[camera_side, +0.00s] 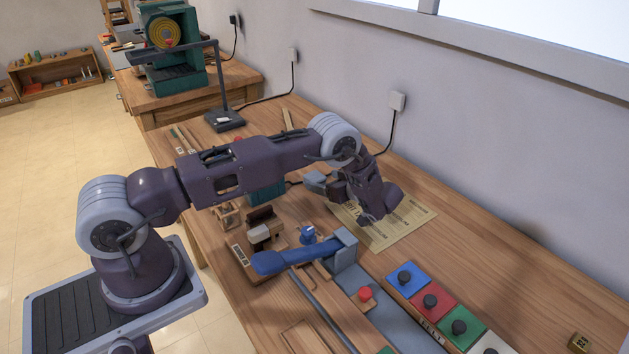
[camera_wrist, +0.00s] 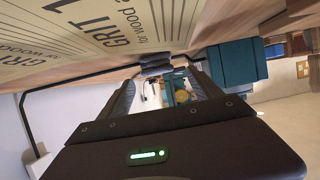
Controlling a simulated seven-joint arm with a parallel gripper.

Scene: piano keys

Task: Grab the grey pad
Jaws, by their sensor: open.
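A small grey block (camera_side: 315,180), which looks like the grey pad, is on the bench at the left end of the printed sandpaper sheet. It seems to show in the wrist view as a dark grey block (camera_wrist: 155,61) just past the fingertips, near the middle. My gripper (camera_side: 331,186) is low over the bench, right beside the block in the side view. In the wrist view its two fingers (camera_wrist: 163,84) are apart with nothing held between them. Whether a finger touches the block cannot be told. My wrist hides part of it in the side view.
The sandpaper sheet (camera_side: 408,222) lies flat below my wrist. A teal box (camera_wrist: 238,62) stands close by, with a black cable on the bench. A blue-handled tool (camera_side: 297,256) and coloured button tiles (camera_side: 431,302) are nearer the camera. The bench at right is mostly clear.

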